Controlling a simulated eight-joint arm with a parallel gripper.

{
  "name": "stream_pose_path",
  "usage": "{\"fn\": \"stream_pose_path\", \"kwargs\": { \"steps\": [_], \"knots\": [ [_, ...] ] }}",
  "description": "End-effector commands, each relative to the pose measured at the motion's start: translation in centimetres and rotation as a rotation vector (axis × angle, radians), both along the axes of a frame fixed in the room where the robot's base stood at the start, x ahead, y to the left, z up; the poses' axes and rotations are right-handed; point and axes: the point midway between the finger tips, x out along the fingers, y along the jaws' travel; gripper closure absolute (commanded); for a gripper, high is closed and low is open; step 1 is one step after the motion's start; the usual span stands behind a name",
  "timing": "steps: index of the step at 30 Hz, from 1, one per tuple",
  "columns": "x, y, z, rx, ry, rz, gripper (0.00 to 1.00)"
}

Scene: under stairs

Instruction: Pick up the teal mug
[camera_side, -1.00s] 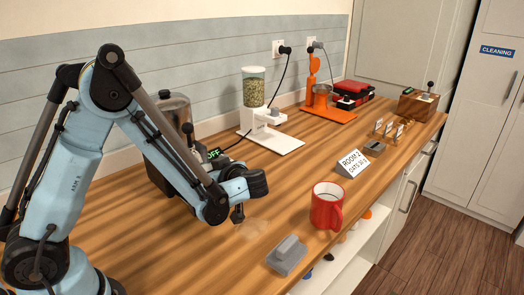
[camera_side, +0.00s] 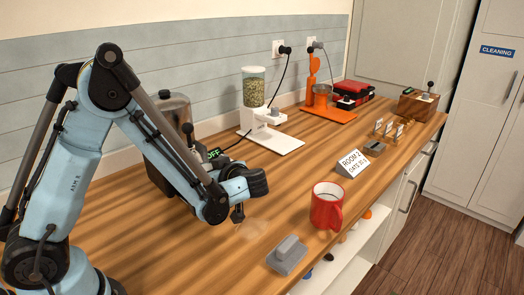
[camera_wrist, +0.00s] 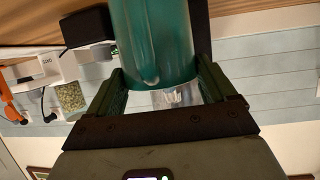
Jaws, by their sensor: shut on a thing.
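The teal mug (camera_wrist: 153,40) shows in the wrist view between the two fingers of my gripper (camera_wrist: 160,80). The fingers are shut on it, one on each side. The picture's top edge cuts the mug off, so its full shape and whether it touches the counter cannot be told. In the side view I cannot make out the teal mug; my arm reaches low over the counter there and may hide it.
A red mug (camera_side: 326,207) and a grey block-like item (camera_side: 287,255) stand near the counter's (camera_side: 215,270) front edge. A white sign (camera_side: 352,163) is beyond. A dispenser (camera_side: 254,95) and an orange device (camera_side: 320,95) stand along the wall.

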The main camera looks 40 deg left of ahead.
Motion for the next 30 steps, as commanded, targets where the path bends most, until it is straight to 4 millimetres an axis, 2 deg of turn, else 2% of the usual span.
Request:
{"fn": "stream_pose_path", "kwargs": {
  "steps": [8, 30],
  "knots": [
    [0.0, 0.0, 1.2, 0.002, 0.000, 0.000, 0.99],
    [-0.6, -8.2, 1.1, 0.002, -0.001, -0.003, 0.99]
  ]
}}
